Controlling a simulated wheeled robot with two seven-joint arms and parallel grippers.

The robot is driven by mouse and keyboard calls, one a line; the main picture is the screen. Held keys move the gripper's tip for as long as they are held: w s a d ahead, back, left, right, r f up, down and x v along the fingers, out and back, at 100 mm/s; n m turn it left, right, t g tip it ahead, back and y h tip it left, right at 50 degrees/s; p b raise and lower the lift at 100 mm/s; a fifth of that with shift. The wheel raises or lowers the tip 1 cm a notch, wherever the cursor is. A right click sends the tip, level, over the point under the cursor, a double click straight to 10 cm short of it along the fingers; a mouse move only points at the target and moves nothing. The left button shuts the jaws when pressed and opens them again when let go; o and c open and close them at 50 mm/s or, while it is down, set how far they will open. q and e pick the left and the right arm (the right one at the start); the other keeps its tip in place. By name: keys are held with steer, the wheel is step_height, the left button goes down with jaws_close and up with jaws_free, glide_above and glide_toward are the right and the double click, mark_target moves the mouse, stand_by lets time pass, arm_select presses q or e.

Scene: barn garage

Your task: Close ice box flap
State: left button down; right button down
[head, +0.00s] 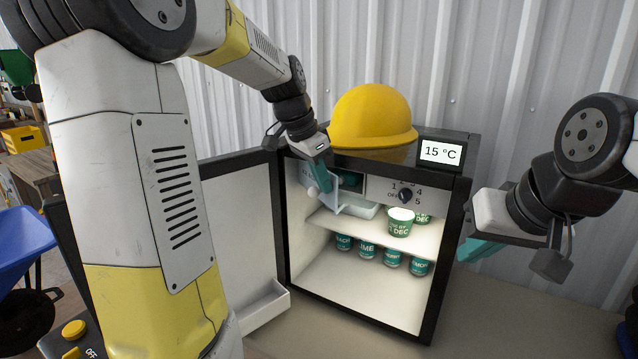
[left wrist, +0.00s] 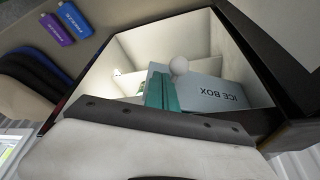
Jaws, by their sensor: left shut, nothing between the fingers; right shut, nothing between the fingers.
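A small fridge stands open with its door (head: 237,220) swung out to the left. At its upper left is the ice box, with a light flap (head: 328,203) that stands at least partly open; a teal item (head: 350,181) shows inside. In the left wrist view the flap (left wrist: 218,98) reads ICE BOX and has a round white knob (left wrist: 179,65). My left gripper (head: 322,181) is shut and empty, its teal fingers at the flap beside the knob; I cannot tell if they touch. My right gripper (head: 474,251) is shut and empty, outside the fridge's right side.
A yellow hard hat (head: 372,118) and a 15 °C display (head: 440,152) sit on top of the fridge. A control dial (head: 405,195) is right of the ice box. A green-and-white cup (head: 400,224) stands on the shelf, with several teal cans (head: 392,258) below. A corrugated wall is behind.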

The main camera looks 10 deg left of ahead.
arm_select(q)
steer(key=shift+w+d, duration=0.75)
steer(key=shift+d, duration=0.2)
